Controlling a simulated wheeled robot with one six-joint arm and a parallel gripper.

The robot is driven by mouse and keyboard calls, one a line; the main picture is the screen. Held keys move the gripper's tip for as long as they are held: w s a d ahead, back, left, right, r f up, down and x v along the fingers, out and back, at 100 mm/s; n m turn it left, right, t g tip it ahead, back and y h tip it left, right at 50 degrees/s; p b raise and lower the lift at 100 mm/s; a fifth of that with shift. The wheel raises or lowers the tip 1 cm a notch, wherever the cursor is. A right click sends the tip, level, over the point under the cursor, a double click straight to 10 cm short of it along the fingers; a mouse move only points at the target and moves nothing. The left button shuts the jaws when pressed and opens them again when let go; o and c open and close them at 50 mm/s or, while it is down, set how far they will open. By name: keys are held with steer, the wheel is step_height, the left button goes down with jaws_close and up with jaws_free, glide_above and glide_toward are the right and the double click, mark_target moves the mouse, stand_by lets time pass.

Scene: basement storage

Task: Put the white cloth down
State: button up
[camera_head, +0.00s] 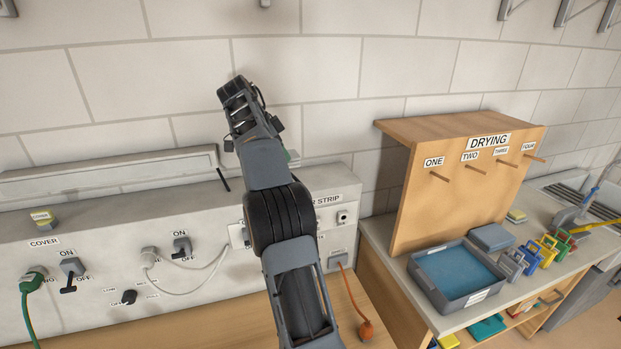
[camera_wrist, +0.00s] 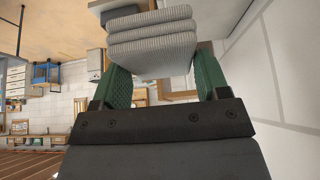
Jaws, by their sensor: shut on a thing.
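The white cloth (camera_wrist: 152,45) shows in the wrist view as a folded, ribbed, pale grey-white stack of layers. My gripper (camera_wrist: 162,76) is shut on it, with one green finger at each side of the stack. The cloth is held out beyond the fingertips. In the head view my arm rises in front of the block wall. The fingers and the cloth cannot be made out there.
A white panel (camera_head: 100,265) with switches and plugged cables stands at left. At right, a wooden DRYING board (camera_head: 460,190) with several pegs stands on a counter. A blue-grey tray (camera_head: 456,298), a blue-grey block (camera_head: 492,237) and several coloured clips (camera_head: 548,247) crowd the counter.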

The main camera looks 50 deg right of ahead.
steer(key=d+f, duration=0.2)
steer(key=d, duration=0.1)
steer(key=d+f+p, duration=0.1)
steer(key=d+f, duration=0.2)
steer(key=d, duration=0.1)
steer(key=d+f+p, duration=0.1)
steer(key=d+f, duration=0.2)
steer(key=d, duration=0.1)
steer(key=shift+d, duration=0.1)
steer(key=shift+d+f+p, duration=0.3)
steer(key=shift+f+p, duration=0.05)
steer(key=shift+p, duration=0.05)
steer(key=shift+d+f, duration=0.2)
steer(key=shift+f, duration=0.8)
steer(key=shift+s+f+p, duration=0.1)
steer(key=shift+f+p, duration=0.35)
steer(key=shift+f, duration=0.2)
steer(key=o, duration=0.8)
steer(key=shift+o, duration=0.2)
